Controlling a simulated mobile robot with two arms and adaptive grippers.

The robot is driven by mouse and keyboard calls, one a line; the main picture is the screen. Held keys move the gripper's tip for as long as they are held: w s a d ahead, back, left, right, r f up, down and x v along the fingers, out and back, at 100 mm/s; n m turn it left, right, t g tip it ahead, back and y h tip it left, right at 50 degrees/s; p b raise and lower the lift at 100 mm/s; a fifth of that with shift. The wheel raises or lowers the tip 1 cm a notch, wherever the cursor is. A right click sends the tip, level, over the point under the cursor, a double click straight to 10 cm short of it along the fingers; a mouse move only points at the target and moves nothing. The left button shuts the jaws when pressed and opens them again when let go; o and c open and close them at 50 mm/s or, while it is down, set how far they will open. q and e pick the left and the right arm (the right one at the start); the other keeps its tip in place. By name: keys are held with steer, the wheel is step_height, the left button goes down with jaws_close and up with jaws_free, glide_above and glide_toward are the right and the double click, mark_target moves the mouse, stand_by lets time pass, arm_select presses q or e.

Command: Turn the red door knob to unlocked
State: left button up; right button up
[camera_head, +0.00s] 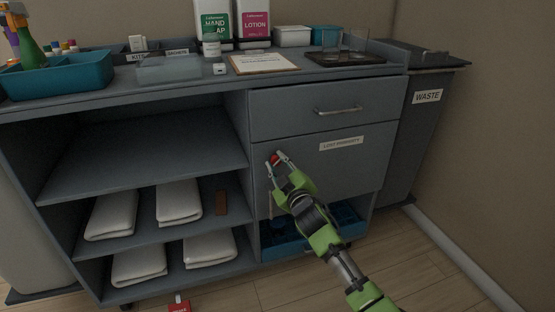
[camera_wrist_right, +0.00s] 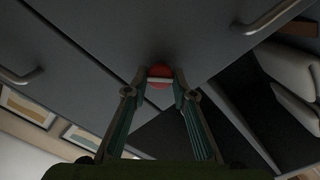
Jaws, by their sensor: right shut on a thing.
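The red door knob (camera_head: 274,159) sits on the grey lower door of the vanity, near that door's left edge. In the right wrist view the knob (camera_wrist_right: 160,72) is a red disc with a pale bar across it. My right gripper (camera_head: 277,158) reaches in from the lower right and is shut on the knob, one finger on each side. The fingers (camera_wrist_right: 160,85) hide the knob's sides in the wrist view. My left gripper is not in view.
A drawer with a metal handle (camera_head: 338,110) is above the door. Open shelves at left hold folded white towels (camera_head: 179,203). A grey waste bin (camera_head: 428,130) stands at right. Bottles, a clipboard (camera_head: 263,63) and a teal caddy (camera_head: 60,78) crowd the top.

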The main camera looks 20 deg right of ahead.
steer(key=shift+r+n+p, duration=0.1)
steer(key=shift+n+p, duration=0.3)
steer(key=shift+n, duration=0.5)
steer(key=n+p, duration=0.1)
steer(key=n, duration=0.2)
steer(key=shift+n, duration=0.4)
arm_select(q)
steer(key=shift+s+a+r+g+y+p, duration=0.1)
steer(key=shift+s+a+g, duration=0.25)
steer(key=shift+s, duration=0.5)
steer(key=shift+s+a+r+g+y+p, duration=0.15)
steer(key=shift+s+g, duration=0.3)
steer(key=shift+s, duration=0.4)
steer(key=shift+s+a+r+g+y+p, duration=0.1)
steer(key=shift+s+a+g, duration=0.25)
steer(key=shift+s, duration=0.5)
arm_select(e)
steer(key=shift+f+n, duration=0.2)
steer(key=shift+n, duration=1.8)
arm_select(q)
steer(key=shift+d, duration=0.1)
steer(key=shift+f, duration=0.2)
arm_select(e)
steer(key=o, duration=1.1)
steer(key=shift+a, duration=0.1)
